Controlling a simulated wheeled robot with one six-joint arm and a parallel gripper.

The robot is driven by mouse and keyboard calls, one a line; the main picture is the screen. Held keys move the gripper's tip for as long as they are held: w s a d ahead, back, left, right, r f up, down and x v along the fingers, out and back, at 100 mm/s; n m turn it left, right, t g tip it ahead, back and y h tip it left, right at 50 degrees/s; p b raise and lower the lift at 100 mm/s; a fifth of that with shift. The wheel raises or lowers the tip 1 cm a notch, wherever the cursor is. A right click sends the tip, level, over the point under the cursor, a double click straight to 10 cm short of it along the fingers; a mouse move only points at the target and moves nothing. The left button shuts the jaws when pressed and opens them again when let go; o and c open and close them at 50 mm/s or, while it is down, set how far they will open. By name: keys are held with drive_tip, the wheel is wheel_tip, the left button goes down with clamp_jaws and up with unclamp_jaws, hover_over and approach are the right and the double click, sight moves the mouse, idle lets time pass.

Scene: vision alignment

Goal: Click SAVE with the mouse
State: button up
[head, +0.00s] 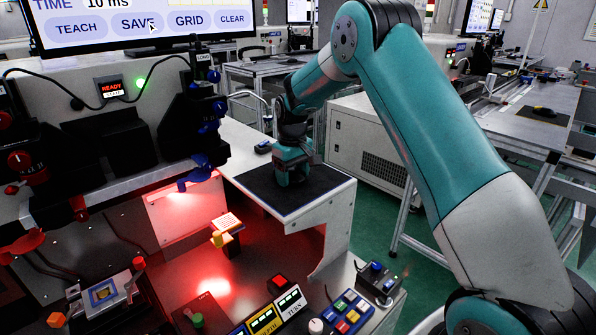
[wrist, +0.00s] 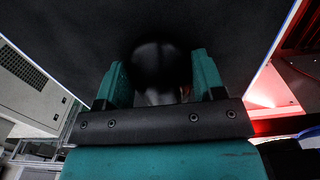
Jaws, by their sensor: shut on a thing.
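The monitor (head: 100,45) at the upper left shows the SAVE button (head: 138,23) between TEACH and GRID. My gripper (head: 293,178) points down at the dark mouse pad (head: 262,190) on the white-edged table corner. In the wrist view, my gripper (wrist: 158,78) has its two teal fingers on either side of the dark, rounded mouse (wrist: 158,60), shut on it over the pad (wrist: 60,45). In the head view the gripper hides the mouse.
A small dark device (head: 263,147) lies behind the pad. A red-lit work bay (head: 200,285) with a small lit block (head: 227,222) is in front of the table. Blue knobs (head: 195,180) hang to the left. A colored button panel (head: 348,312) stands at the front.

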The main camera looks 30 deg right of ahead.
sight(291, 171)
drive_tip(key=shift+s+a, duration=0.1)
drive_tip(key=shift+a, duration=0.3)
drive_tip(key=o, duration=1)
wheel_tip(291, 171, up, 17)
drive_tip(key=shift+r+b, duration=0.2)
drive_tip(key=shift+b, duration=0.25)
